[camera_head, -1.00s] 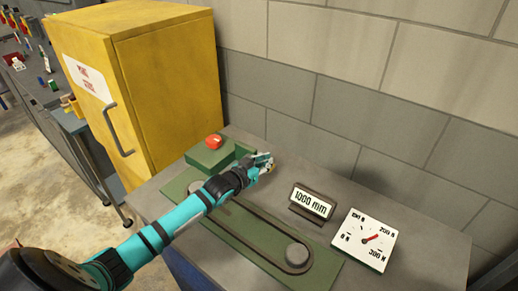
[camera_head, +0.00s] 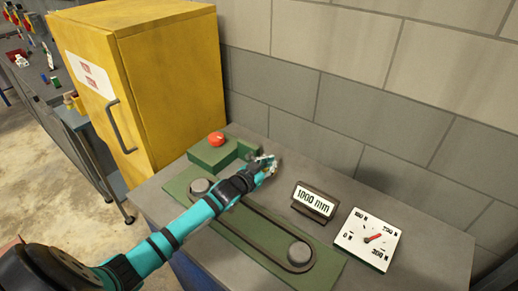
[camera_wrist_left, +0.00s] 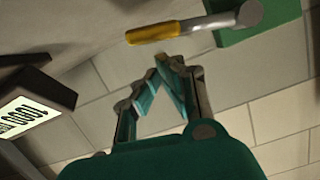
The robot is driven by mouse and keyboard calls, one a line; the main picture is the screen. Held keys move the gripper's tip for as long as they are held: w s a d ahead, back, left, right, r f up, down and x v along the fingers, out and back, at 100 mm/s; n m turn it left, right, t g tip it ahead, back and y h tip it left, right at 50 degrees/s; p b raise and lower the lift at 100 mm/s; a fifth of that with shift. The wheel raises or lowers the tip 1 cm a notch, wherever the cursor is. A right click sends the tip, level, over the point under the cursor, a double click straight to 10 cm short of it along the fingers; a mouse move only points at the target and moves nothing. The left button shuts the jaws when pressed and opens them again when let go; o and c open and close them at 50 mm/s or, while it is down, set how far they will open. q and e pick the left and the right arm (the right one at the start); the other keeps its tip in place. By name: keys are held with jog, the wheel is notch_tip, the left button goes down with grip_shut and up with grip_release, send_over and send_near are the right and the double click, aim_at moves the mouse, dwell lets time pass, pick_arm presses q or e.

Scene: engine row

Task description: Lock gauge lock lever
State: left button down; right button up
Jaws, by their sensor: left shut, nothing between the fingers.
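The lock lever (camera_wrist_left: 203,24) shows in the left wrist view, with a yellow grip at its left end and a grey shaft running to a round pivot on a green block (camera_wrist_left: 282,10). My left gripper (camera_wrist_left: 168,64) is shut and empty, its fingertips just below the yellow grip in that picture. I cannot tell whether they touch it. In the head view my left gripper (camera_head: 266,166) is beside the green block (camera_head: 214,154) with the red button (camera_head: 216,139), and the lever cannot be made out there. My right gripper is not in view.
A belt runs round two pulleys on a green plate (camera_head: 225,235) below my left arm. A "1000 mm" display (camera_head: 313,200) and a dial gauge (camera_head: 368,240) stand to the right. A yellow cabinet (camera_head: 165,80) and a grey block wall (camera_head: 330,90) are behind.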

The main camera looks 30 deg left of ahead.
pick_arm(q)
jog(key=r+p, duration=0.4)
jog(key=r, duration=0.1)
jog(key=shift+w+d, duration=0.1)
jog(key=shift+d, duration=0.3)
jog(key=d+f+b+v, duration=0.1)
jog(key=b+v, duration=0.2)
jog(key=v, duration=0.7)
jog(key=shift+s+a, duration=0.2)
jog(key=shift+a, duration=0.15)
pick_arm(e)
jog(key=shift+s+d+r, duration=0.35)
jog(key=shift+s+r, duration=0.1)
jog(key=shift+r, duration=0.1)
pick_arm(q)
jog(key=shift+w, duration=0.1)
